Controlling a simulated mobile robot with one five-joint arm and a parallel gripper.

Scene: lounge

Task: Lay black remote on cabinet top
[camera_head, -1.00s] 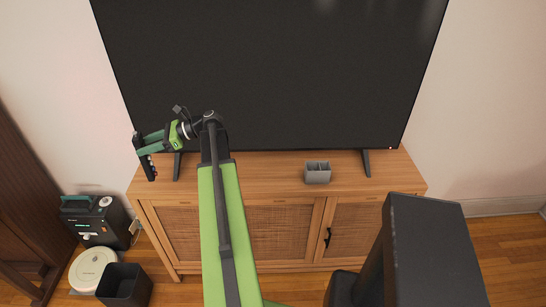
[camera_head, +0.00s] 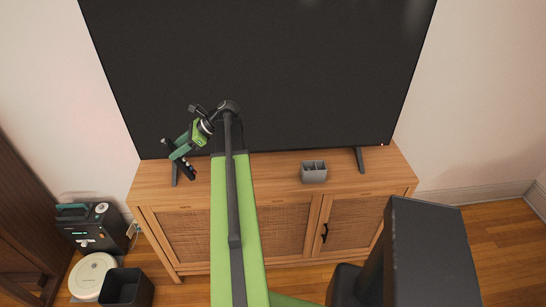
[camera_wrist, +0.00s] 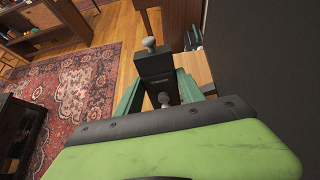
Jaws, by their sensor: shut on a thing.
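My gripper (camera_head: 179,153) has green fingers and is shut on the black remote (camera_head: 187,168). In the wrist view a dark piece with a small label, which looks like the remote (camera_wrist: 155,66), shows between the green fingers. Part of the cabinet top is hidden behind my arm.
A large TV (camera_head: 270,70) stands along the back of the cabinet on dark feet (camera_head: 360,160). A small grey divided holder (camera_head: 314,172) sits on the top, right of centre. Bare wood lies around it. A black bin and a round white device are on the floor at left.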

